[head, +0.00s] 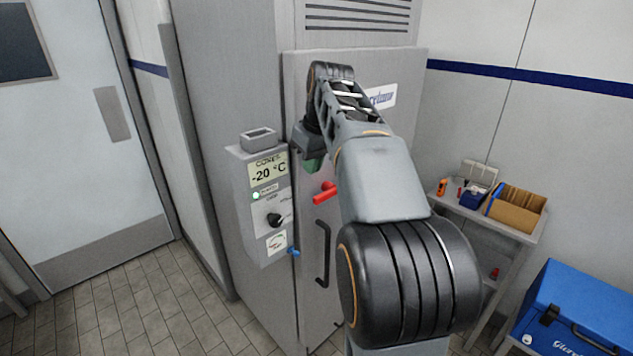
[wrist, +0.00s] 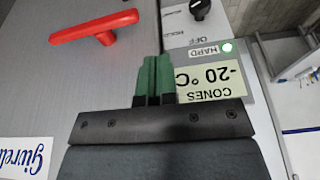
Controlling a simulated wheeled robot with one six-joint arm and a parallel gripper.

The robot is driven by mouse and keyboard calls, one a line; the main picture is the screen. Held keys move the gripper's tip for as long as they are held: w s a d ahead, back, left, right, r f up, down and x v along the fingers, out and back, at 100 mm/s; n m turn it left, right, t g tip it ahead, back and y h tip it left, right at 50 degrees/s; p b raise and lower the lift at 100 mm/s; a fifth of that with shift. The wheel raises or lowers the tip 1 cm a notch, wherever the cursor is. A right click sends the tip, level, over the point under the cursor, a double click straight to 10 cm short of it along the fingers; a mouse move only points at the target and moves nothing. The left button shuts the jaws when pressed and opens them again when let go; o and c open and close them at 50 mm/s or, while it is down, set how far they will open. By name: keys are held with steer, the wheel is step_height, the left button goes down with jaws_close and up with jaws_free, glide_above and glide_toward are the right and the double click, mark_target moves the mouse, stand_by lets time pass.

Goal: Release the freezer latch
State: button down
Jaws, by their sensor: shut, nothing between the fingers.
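The freezer (head: 300,75) is a tall grey cabinet in the middle of the head view. Its red latch handle (head: 325,192) is on the door near the left edge, above a dark vertical door handle (head: 322,253). In the wrist view the red latch (wrist: 95,27) lies at the upper left, roughly crosswise, apart from my fingers. My gripper (wrist: 154,62) has green fingers shut together with nothing between them. In the head view my gripper (head: 313,165) is just above and left of the latch, partly hidden by my arm.
A control box (head: 262,222) with a -20 °C display, green light and black knob juts out left of the door, close to my gripper. A shelf (head: 520,234) with a cardboard box and a blue chest (head: 570,305) stand right. Tiled floor is clear at left.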

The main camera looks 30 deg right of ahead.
mark_target(316, 196)
steer(key=shift+n, duration=0.3)
steer(key=d+r, duration=0.4)
steer(key=shift+w+d+p, duration=0.1)
steer(key=shift+w+p, duration=0.2)
steer(key=shift+w, duration=0.1)
steer(key=shift+f, duration=0.1)
steer(key=x, duration=1.2)
steer(key=shift+s+f+b, duration=0.2)
steer(key=shift+s+b, duration=0.05)
steer(key=shift+b, duration=0.1)
steer(key=shift+f, duration=0.75)
steer(key=shift+f, duration=0.1)
